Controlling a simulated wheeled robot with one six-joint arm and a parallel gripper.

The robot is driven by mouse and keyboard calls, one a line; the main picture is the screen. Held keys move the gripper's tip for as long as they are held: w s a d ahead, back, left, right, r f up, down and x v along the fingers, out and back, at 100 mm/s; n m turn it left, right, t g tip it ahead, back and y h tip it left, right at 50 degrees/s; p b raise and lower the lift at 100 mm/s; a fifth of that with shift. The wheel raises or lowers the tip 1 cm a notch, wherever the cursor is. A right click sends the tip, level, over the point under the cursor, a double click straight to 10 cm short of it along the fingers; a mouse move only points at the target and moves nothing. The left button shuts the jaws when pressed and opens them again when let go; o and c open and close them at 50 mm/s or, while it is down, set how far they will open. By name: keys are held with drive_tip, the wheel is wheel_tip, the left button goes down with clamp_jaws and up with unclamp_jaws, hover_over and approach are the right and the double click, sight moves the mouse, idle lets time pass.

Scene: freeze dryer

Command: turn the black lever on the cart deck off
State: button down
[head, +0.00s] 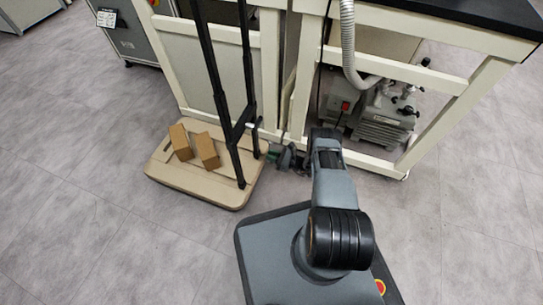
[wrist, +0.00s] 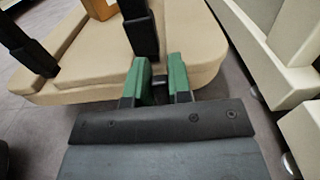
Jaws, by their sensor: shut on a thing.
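The cart deck (head: 221,189) is a beige board low on the floor, left of my arm; it fills the upper part of the wrist view (wrist: 90,82). My gripper (head: 272,154) is at the deck's right edge, beside the foot of a black handle post. In the wrist view its green fingers (wrist: 160,72) are shut on a small dark piece, the black lever (wrist: 160,80), at the deck edge. Most of the lever is hidden between the fingers, so its angle cannot be told. In the head view I cannot make out the lever.
Black handle posts (head: 217,84) rise from the deck, and two brown boxes (head: 180,142) (head: 207,150) sit on it. A cream bench frame (head: 385,161) stands right behind, with a pump (head: 381,117) inside. Grey floor (head: 75,185) is clear to the left.

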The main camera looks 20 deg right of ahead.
sight(262, 167)
drive_tip(key=shift+s, duration=0.1)
drive_tip(key=n, duration=0.2)
drive_tip(key=s+a+n, duration=0.1)
drive_tip(key=n, duration=0.1)
drive_tip(key=shift+s+f+n, duration=0.2)
drive_tip(key=shift+n, duration=0.1)
drive_tip(key=f+n, duration=0.1)
drive_tip(key=n, duration=0.2)
drive_tip(key=s+a+n, duration=0.1)
drive_tip(key=n, duration=0.2)
drive_tip(key=s+f+n, duration=0.1)
drive_tip(key=n, duration=0.2)
drive_tip(key=shift+a+f, duration=0.25)
drive_tip(key=shift+f, duration=0.05)
drive_tip(key=shift+s+a+f+n, duration=0.1)
drive_tip(key=shift+f+n, duration=0.3)
drive_tip(key=shift+n, duration=0.65)
drive_tip(key=shift+f+n, duration=0.4)
drive_tip(key=shift+n, duration=0.65)
drive_tip(key=c, duration=1)
unclamp_jaws()
drive_tip(key=shift+c, duration=0.2)
